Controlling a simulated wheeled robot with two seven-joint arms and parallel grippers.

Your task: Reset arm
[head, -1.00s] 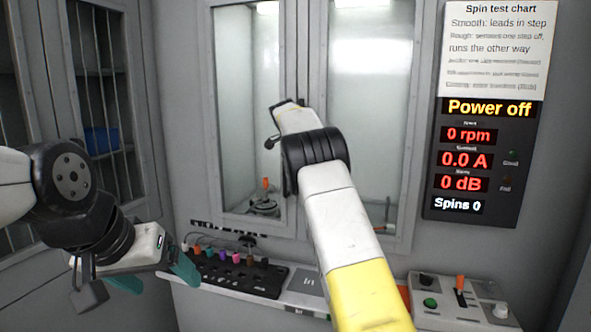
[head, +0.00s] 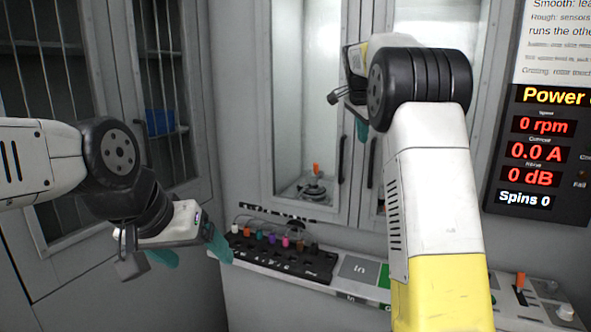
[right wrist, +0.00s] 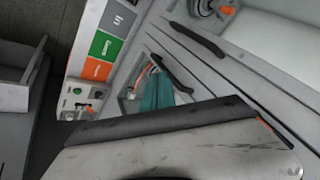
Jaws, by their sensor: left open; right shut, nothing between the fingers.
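My left gripper (head: 190,250) is open and empty at the lower left of the head view, its teal fingers spread apart at the left end of the bench ledge. My right arm rises through the right half of the head view. Its wrist hides most of the right gripper; a teal fingertip (head: 362,130) shows in front of the cabinet doors. In the right wrist view the teal fingers of the right gripper (right wrist: 157,92) are together, with nothing seen between them.
A motor (head: 312,188) with an orange part stands inside the glass-doored cabinet. A black strip (head: 280,258) with several coloured plugs lies on the ledge. The ledge's In pad (head: 358,270) and a control box (head: 535,292) are farther right. The display reads 0 rpm (head: 543,125).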

